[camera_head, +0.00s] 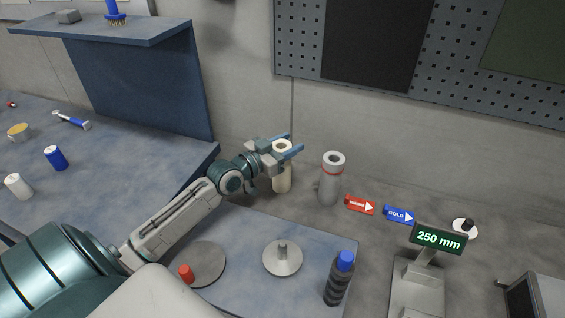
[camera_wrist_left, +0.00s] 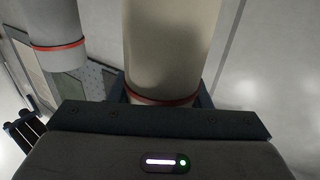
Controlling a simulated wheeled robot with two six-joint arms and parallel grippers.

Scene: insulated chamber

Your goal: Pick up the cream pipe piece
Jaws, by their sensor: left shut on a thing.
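The cream pipe piece (camera_head: 282,180) is upright near the back wall in the head view, with its open top between the fingers of my left gripper (camera_head: 292,144). It fills the middle of the left wrist view (camera_wrist_left: 170,45), with a reddish band near the gripper. My left gripper is shut on it. I cannot tell whether its lower end touches the surface. A grey pipe piece (camera_head: 330,182) with a red band stands just right of it, apart, and also shows in the left wrist view (camera_wrist_left: 50,25). My right gripper is not in view.
A red sign (camera_head: 358,205) and a blue sign (camera_head: 398,215) lie right of the pipes, near a "250 mm" display (camera_head: 439,237). In front are a round disc with a peg (camera_head: 283,260) and a blue-capped bottle (camera_head: 339,280). A blue shelf (camera_head: 150,75) rises at left.

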